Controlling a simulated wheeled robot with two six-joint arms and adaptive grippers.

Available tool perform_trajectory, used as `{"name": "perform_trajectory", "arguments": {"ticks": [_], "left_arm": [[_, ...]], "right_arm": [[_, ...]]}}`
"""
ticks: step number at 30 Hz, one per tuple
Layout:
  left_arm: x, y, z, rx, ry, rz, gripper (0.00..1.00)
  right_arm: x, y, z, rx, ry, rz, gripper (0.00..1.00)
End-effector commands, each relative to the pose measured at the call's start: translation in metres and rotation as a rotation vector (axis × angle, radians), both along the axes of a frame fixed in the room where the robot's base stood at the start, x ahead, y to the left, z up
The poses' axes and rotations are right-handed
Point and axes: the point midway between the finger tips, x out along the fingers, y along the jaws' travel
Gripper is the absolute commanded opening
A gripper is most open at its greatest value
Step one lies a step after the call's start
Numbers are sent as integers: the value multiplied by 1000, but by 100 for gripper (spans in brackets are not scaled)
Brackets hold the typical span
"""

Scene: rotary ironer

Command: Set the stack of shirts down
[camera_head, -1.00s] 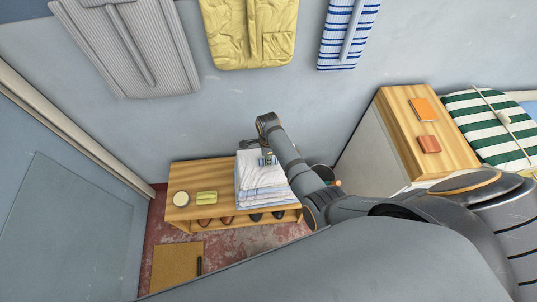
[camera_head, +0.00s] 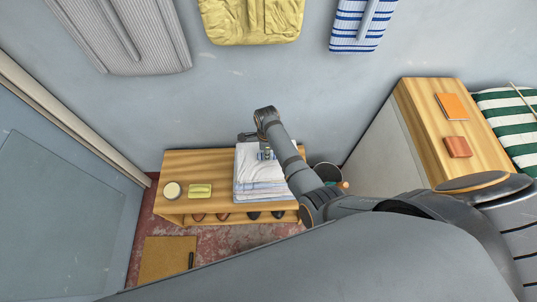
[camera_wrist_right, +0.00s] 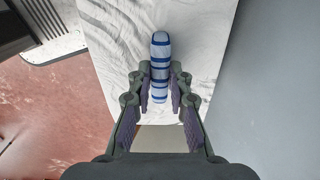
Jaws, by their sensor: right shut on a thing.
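The stack of white and pale blue folded shirts (camera_head: 258,184) shows over the right part of a wooden bench (camera_head: 215,161). My right gripper (camera_head: 266,152) points down at the top of the stack, partly hidden behind its own arm. In the right wrist view its fingers (camera_wrist_right: 160,78) are closed on a blue-and-white striped strip (camera_wrist_right: 160,52) on top of the white cloth (camera_wrist_right: 112,50). The stack looks level. I cannot tell whether its underside touches the bench top. My left gripper is not in view.
A round cream tin (camera_head: 172,190) and a yellow-green box (camera_head: 200,191) sit on the bench's left. Shoes (camera_head: 225,216) stand on its lower shelf. A dark bin (camera_head: 327,172) is right of the bench. A mat (camera_head: 165,258) lies on the floor.

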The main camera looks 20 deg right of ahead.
Motion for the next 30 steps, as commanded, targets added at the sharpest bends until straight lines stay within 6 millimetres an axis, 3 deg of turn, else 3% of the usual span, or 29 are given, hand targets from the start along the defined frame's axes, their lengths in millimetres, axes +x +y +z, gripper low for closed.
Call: {"name": "perform_trajectory", "arguments": {"ticks": [8, 9, 14, 25, 30], "left_arm": [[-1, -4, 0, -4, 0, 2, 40], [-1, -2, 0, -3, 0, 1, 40], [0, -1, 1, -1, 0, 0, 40], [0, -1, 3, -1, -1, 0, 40], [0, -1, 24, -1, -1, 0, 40]], "right_arm": [[0, 0, 0, -1, 1, 1, 0], [-1, 0, -2, -1, 4, 1, 21], [-1, 0, -1, -1, 4, 1, 41], [-1, 0, 3, 0, 3, 1, 41], [-1, 0, 23, 0, 3, 1, 41]]}}
